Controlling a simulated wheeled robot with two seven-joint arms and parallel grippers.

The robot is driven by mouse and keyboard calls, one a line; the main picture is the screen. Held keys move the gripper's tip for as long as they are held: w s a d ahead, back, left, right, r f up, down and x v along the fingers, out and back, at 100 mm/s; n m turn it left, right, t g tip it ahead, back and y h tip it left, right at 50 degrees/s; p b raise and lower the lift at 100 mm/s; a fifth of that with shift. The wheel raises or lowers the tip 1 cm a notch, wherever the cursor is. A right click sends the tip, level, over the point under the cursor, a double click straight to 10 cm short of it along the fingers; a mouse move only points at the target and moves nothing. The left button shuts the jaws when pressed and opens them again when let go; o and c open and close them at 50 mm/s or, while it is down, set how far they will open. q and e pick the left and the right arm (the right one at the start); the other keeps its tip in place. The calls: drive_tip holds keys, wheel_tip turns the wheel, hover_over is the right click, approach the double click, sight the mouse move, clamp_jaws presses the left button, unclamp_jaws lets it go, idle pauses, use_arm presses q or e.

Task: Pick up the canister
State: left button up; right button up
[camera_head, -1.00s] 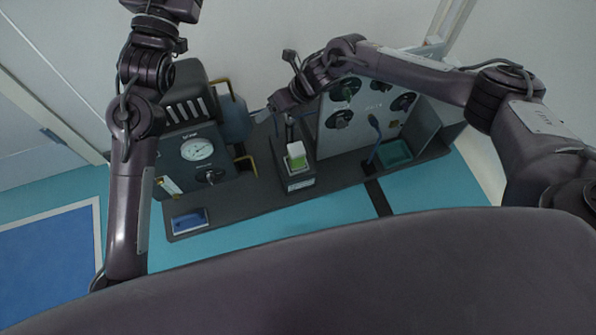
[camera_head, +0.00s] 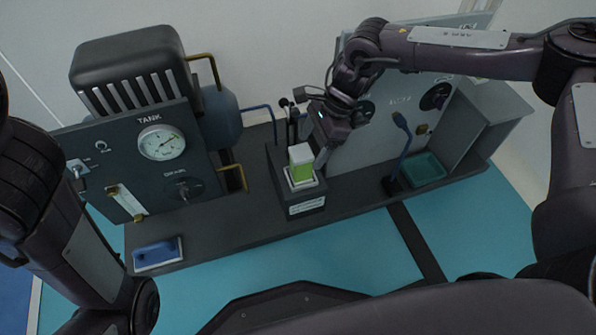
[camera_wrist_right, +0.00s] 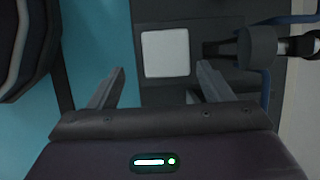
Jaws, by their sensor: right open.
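The canister (camera_head: 301,164) is a small upright block with a white top and a green body. It stands on a dark pedestal (camera_head: 307,203) with a label on its front. In the right wrist view its white square top (camera_wrist_right: 166,52) lies ahead of the fingers, slightly above the space between them. My right gripper (camera_head: 322,150) is just right of the canister, and in the right wrist view its two fingers (camera_wrist_right: 160,80) are apart with nothing between them. My left arm shows at the left edge, but its gripper is out of view.
A tank panel with a gauge (camera_head: 161,143) stands left of the pedestal. A blue-handled item (camera_head: 157,254) lies at the bench's front left. A blue curved stalk (camera_head: 403,150) and a green tray (camera_head: 423,168) are at the right. Thin black posts (camera_head: 291,122) stand behind the canister.

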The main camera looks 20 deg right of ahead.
sight(291, 176)
drive_tip(key=shift+a+f, duration=0.15)
drive_tip(key=shift+f, duration=0.3)
drive_tip(key=shift+b+x, duration=0.8)
drive_tip(key=shift+x, duration=0.05)
drive_tip(key=b+x, duration=0.5)
drive_tip(key=shift+w+a, duration=0.25)
drive_tip(key=shift+w, duration=0.15)
drive_tip(key=shift+a, duration=0.1)
drive_tip(key=shift+r, duration=0.1)
drive_tip(key=c, duration=1.2)
